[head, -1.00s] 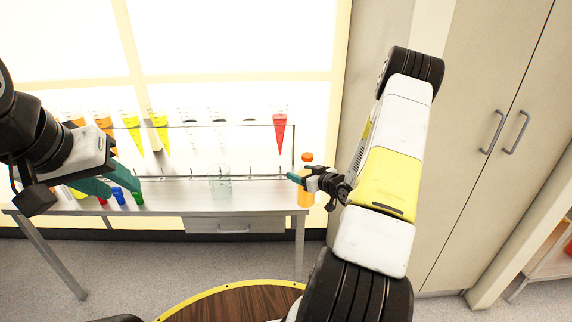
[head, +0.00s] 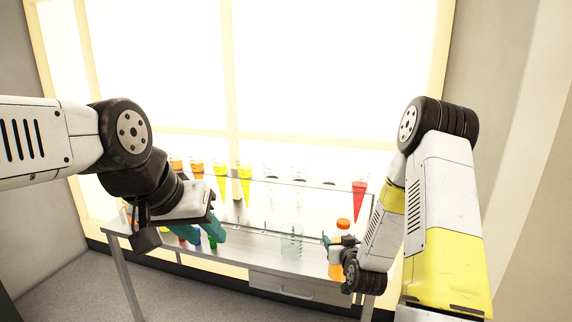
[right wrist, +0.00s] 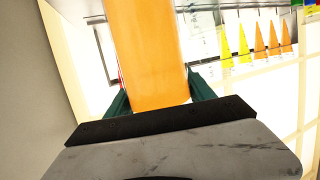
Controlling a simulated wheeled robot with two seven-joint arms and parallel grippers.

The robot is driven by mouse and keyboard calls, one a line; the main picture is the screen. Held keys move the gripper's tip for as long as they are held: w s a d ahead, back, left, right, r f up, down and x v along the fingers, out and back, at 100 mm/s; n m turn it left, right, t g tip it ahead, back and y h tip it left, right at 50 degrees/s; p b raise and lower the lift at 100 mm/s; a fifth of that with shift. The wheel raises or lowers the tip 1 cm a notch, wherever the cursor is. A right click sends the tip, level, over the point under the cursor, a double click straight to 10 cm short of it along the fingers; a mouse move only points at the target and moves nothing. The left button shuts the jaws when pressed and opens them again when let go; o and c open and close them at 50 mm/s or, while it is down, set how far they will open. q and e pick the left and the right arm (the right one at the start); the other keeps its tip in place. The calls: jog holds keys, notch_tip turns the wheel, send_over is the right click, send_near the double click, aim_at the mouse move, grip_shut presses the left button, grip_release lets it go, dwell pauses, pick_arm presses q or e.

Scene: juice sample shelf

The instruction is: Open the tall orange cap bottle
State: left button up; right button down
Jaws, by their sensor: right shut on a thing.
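The tall bottle has an orange cap (head: 343,224) and orange contents (head: 336,270). It is upright at the table's right end in the head view; I cannot tell whether its base touches the table. My right gripper (head: 337,242) is shut around the bottle's body, below the cap. In the right wrist view the orange bottle body (right wrist: 147,50) stands between the green fingers (right wrist: 160,98), its cap out of frame. My left gripper (head: 207,232) looks open and empty, left of the bottle, its green fingers over the table near small colored caps. The cap is on the bottle.
A grey table (head: 265,262) carries a clear beaker (head: 291,243) between my grippers. Behind it, a clear rack holds yellow cones (head: 245,187), orange cones and a red cone (head: 359,196). Small bottles with blue and green caps (head: 212,242) stand beneath my left gripper.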

pick_arm(q)
jog(key=o, duration=0.3)
jog(key=shift+o, duration=0.7)
jog(key=shift+w+d+r, duration=0.1)
jog(key=shift+w, duration=0.05)
jog(key=w+d+f+m+g+y, duration=0.1)
jog(key=w+d+m+g, duration=0.2)
jog(key=w+d+m, duration=0.65)
jog(key=w+d+f+m+g, duration=0.2)
jog(key=w+d+m, duration=0.2)
jog(key=w+m, duration=0.9)
jog(key=w+d+f+m+g+y, duration=0.1)
jog(key=d+f+m, duration=0.5)
jog(key=f+m, duration=0.5)
jog(key=shift+d+f+m, duration=0.2)
jog(key=shift+f+m, duration=0.15)
jog(key=shift+f, duration=0.7)
pick_arm(e)
jog(key=s+a+f+n+g+y, duration=0.1)
jog(key=s+a+n+g+y, duration=0.1)
jog(key=a+n+y, duration=0.2)
jog(key=s+a+n+g+y, duration=0.1)
jog(key=s+a+n+y, duration=0.1)
jog(key=a+y, duration=0.3)
jog(key=shift+a+f+n+g, duration=0.4)
jog(key=shift+a+n, duration=0.5)
jog(key=shift+a, duration=1.3)
pick_arm(q)
jog(key=shift+w, duration=0.1)
